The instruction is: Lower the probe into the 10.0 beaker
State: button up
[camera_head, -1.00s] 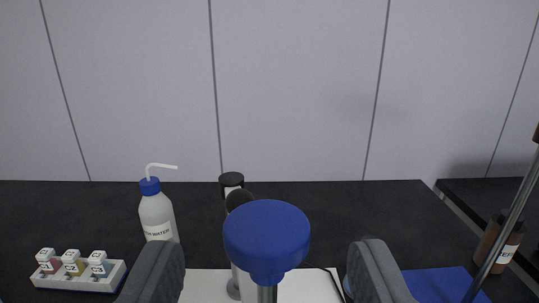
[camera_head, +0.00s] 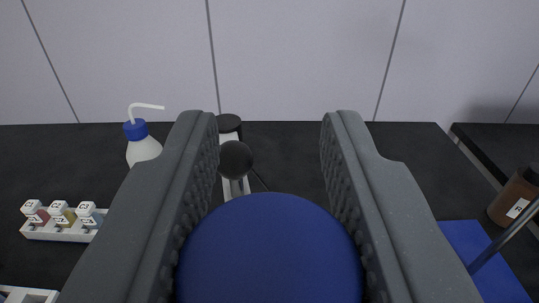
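A round blue cap (camera_head: 270,255) fills the lower middle of the view, between the two ribbed pads of my gripper (camera_head: 270,150). The cap looks like the head of the probe; whatever hangs below it is hidden. The fingers stand apart, and the cap's sides come up against both pads. I cannot tell whether they grip it. The bluish one (camera_head: 85,214) stands at the right.
A wash bottle (camera_head: 141,149) with a blue top stands behind the rack. A stand with a black knob (camera_head: 236,159) is beyond the gripper. A brown bottle (camera_head: 515,196), a blue mat (camera_head: 490,270) and a metal rod (camera_head: 503,240) are at the right.

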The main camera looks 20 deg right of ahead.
jog(key=shift+f+b, duration=1.05)
jog(key=shift+f, duration=2.4)
grip_shut()
jog(key=o, duration=1.1)
grip_release()
jog(key=shift+s+a+r, duration=0.1)
jog(key=shift+s+a, duration=0.05)
jog(key=shift+s, duration=0.1)
jog(key=b+v, duration=0.2)
jog(key=v, duration=1.1)
jog(key=shift+b, duration=0.35)
